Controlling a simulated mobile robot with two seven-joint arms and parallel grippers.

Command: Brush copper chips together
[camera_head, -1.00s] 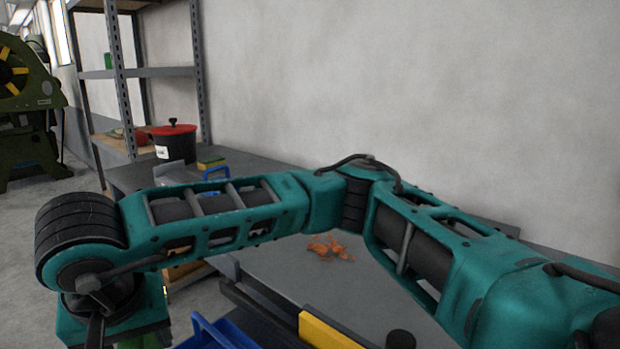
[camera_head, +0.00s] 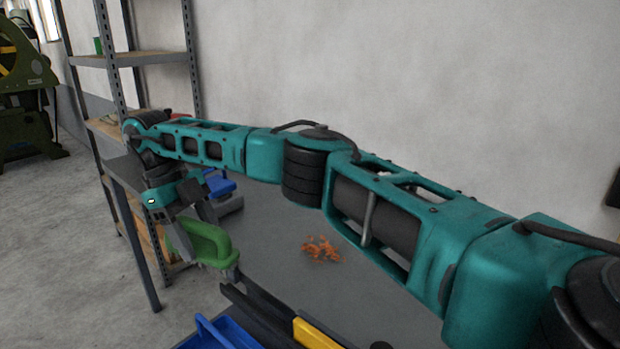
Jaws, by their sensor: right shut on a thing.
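Orange copper chips (camera_head: 321,248) lie in a small loose heap on the grey tabletop (camera_head: 290,285). My right gripper (camera_head: 190,222) hangs at the end of the teal arm that reaches across from the right. It is shut on a green-handled brush (camera_head: 207,240), which it holds to the left of the chips, at the table's left edge. The brush is apart from the chips. I cannot tell whether its lower side touches the table. My left gripper is not in view.
A blue-handled object (camera_head: 219,186) stands on the table behind the brush. A blue bin (camera_head: 222,334) and a yellow-topped item (camera_head: 315,334) sit at the near edge. A metal shelf (camera_head: 150,58) stands at the back left. The tabletop around the chips is clear.

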